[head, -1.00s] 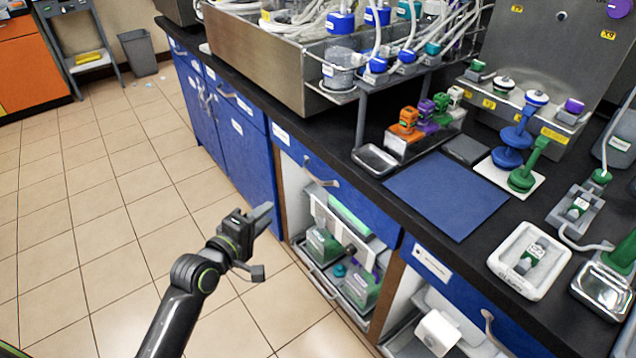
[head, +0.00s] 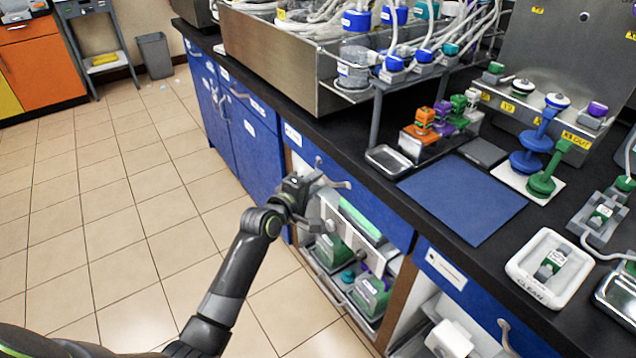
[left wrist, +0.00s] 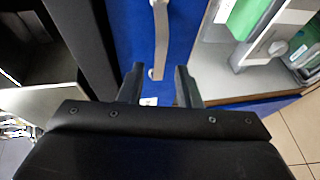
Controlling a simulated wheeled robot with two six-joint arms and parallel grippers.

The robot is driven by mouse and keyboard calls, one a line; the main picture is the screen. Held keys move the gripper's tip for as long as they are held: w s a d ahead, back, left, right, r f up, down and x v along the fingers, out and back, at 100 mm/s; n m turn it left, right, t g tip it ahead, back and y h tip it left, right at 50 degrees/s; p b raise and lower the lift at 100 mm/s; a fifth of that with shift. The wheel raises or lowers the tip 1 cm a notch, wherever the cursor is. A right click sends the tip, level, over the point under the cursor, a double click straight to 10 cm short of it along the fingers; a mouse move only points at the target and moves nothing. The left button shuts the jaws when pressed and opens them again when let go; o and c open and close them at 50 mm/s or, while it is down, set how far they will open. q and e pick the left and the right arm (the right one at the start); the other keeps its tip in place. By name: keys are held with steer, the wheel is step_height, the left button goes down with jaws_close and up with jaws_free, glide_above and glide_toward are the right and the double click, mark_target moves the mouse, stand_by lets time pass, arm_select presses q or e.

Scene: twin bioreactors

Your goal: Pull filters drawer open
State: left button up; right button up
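A blue drawer front (head: 375,208) with a grey bar handle (head: 340,184) sits under the black counter, above an open shelf bay. It looks shut. Its white label (head: 292,135) is too small to read. My left gripper (head: 314,180) is at this handle. In the left wrist view, the fingers (left wrist: 159,78) are spread apart, and the near end of the handle (left wrist: 160,40) shows between their tips, against the blue front (left wrist: 183,30). Neither finger clearly touches the handle. My right gripper is not in view.
The open bay (head: 355,262) below holds bottles and grey equipment. Another blue drawer (head: 465,285) is at the right, and blue cabinet doors (head: 250,135) are at the left. The black counter carries a blue mat (head: 462,198) and a metal tray (head: 388,160). Tiled floor (head: 130,210) in front is clear.

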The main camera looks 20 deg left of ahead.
arm_select(q)
steer(key=shift+x, duration=1.15)
steer(key=shift+c, duration=0.2)
jaws_close()
